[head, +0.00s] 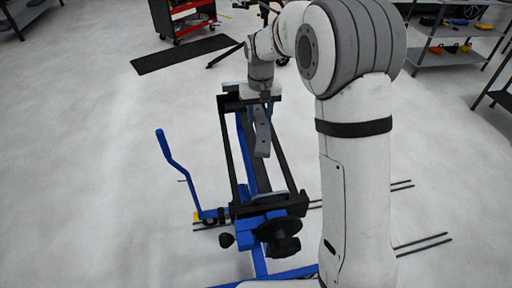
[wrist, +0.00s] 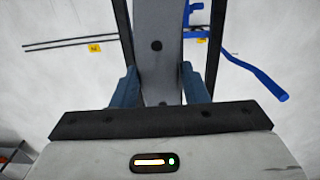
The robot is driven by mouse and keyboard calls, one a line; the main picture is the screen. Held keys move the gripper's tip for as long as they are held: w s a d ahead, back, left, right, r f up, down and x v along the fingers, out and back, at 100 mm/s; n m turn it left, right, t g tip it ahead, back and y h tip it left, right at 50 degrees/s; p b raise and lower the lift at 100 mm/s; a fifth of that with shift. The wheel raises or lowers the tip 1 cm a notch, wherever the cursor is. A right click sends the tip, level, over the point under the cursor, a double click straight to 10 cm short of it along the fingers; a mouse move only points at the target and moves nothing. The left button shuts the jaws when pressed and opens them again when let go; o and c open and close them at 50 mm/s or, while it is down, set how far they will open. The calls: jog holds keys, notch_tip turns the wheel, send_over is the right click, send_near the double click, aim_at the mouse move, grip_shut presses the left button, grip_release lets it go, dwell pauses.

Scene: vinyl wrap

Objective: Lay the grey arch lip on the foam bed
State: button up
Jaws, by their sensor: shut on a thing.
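The grey arch lip (head: 261,135) hangs from my gripper (head: 262,97) in the head view, long and slightly bent, with dark holes. In the wrist view the grey lip (wrist: 158,55) runs up between the two blue-grey fingers of my gripper (wrist: 160,90), which are shut on its sides. In the head view the lip shows over the blue stand with black rails (head: 228,150). I cannot tell whether it touches the stand. I cannot surely pick out the foam bed; the top of the stand is partly hidden by the lip and my gripper.
A blue handle (head: 170,155) rises at the stand's left. Black knobs (head: 282,240) sit at its near end. Thin dark legs or bars (head: 425,244) lie low on the right. A red tool cart (head: 185,18), a dark mat (head: 185,53) and shelves (head: 450,45) stand farther off. The left floor is clear.

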notch_tip(320, 180, down, 10)
jog(key=p, duration=0.1)
dwell(0.5)
jog(key=shift+s, duration=0.1)
jog(key=shift+f, duration=0.2)
jog(key=o, duration=1.1)
jog(key=shift+r, duration=0.1)
